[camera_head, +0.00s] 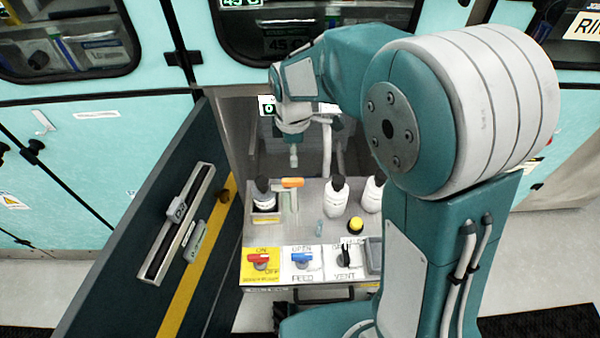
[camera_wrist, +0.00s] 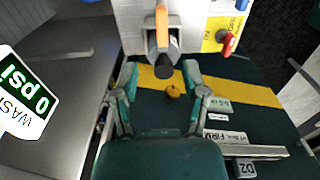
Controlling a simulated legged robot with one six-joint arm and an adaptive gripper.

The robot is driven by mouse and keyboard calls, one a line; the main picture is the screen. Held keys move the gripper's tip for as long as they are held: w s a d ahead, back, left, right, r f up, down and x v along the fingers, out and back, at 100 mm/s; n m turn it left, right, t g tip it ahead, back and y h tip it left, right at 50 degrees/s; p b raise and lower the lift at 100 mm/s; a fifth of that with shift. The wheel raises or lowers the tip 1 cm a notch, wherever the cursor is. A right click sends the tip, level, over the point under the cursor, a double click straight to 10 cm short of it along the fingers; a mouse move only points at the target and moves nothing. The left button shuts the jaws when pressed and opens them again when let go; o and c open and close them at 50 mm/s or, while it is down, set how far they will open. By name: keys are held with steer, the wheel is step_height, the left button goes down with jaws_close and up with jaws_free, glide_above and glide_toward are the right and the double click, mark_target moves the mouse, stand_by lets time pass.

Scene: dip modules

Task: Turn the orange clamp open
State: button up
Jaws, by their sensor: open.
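The orange clamp (camera_head: 292,182) is a short orange bar on a pale post, beside a black-capped bottle (camera_head: 264,188) at the back left of the grey worktop. In the wrist view the orange clamp (camera_wrist: 161,25) stands at the top middle, with a dark round cap (camera_wrist: 163,66) just below it. My gripper (camera_head: 293,158) hangs above the clamp in the head view. In the wrist view my gripper (camera_wrist: 161,70) is open and empty, its two fingers spread on either side of the dark cap. The clamp lies beyond the fingertips; I cannot tell any contact.
The worktop (camera_head: 310,226) also bears two white bottles (camera_head: 337,198) and a yellow-topped item (camera_head: 355,224). Red (camera_head: 261,260), blue (camera_head: 301,257) and black (camera_head: 345,257) handles line its front. A dark panel (camera_head: 120,250) rises at left. A 0 psi display (camera_wrist: 22,90) shows left.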

mark_target(291, 179)
steer(key=f, duration=0.2)
steer(key=a+f, duration=0.2)
steer(key=f, duration=0.1)
steer(key=shift+s+f, duration=0.1)
steer(key=shift+f, duration=0.25)
steer(key=f, duration=0.2)
steer(key=d+f, duration=0.1)
steer(key=shift+f, duration=0.4)
steer(key=shift+d+f, duration=0.25)
steer(key=shift+f, duration=0.3)
steer(key=shift+a+f, duration=0.1)
steer(key=shift+a, duration=0.45)
jaws_close()
steer(key=shift+d, duration=0.2)
steer(key=shift+d, duration=0.1)
